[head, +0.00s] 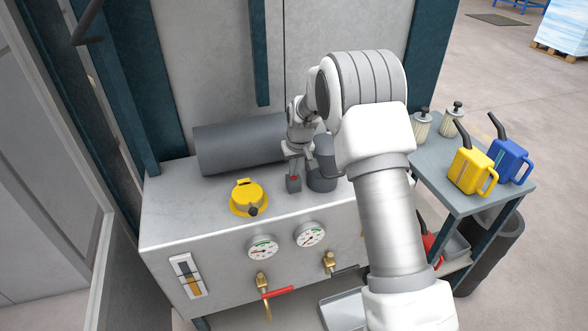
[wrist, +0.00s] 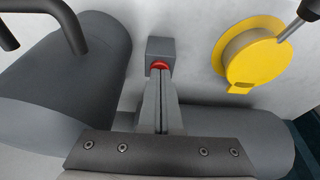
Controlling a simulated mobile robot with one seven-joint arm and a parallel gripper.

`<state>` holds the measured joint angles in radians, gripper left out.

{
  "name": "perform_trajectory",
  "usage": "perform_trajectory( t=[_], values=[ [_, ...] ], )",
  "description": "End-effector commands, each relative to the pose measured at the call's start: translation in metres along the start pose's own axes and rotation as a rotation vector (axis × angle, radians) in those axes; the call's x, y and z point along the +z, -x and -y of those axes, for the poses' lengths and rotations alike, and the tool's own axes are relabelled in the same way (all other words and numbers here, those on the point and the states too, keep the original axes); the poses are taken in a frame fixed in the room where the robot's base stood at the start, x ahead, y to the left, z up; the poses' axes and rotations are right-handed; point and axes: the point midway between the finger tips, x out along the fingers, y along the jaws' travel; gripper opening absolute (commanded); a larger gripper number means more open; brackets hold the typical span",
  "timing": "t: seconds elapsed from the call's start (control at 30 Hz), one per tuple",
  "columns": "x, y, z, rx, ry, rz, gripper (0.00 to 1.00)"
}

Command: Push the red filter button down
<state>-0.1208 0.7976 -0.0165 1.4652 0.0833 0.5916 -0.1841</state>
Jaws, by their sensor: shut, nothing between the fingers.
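The red filter button (wrist: 159,65) sits on a small grey block (wrist: 160,47) on the machine's top. In the wrist view my gripper (wrist: 158,74) is shut, with its fingertips right at the button's near edge and partly covering it. In the head view my gripper (head: 294,170) points down over the same grey block (head: 293,185), where only a bit of red shows. The fingers hold nothing. I cannot tell whether the tips touch the button, or whether it is pressed in.
An upright dark grey cylinder (head: 321,180) stands close to the right of the block. A large horizontal grey cylinder (head: 238,145) lies behind. A yellow cap (head: 246,199) is at the left. Gauges (head: 262,249) and valves are on the front face. A side table (head: 446,193) carries cans.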

Motion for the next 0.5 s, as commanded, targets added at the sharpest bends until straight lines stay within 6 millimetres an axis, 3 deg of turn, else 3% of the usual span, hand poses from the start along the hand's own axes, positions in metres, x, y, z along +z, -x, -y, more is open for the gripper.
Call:
perform_trajectory(
  t=[0.17,0.5],
  values=[
    [-0.003,0.019,0.000,-0.001,0.000,0.003,0.00],
    [-0.009,0.089,0.000,0.000,0.000,-0.003,0.00]
  ],
)
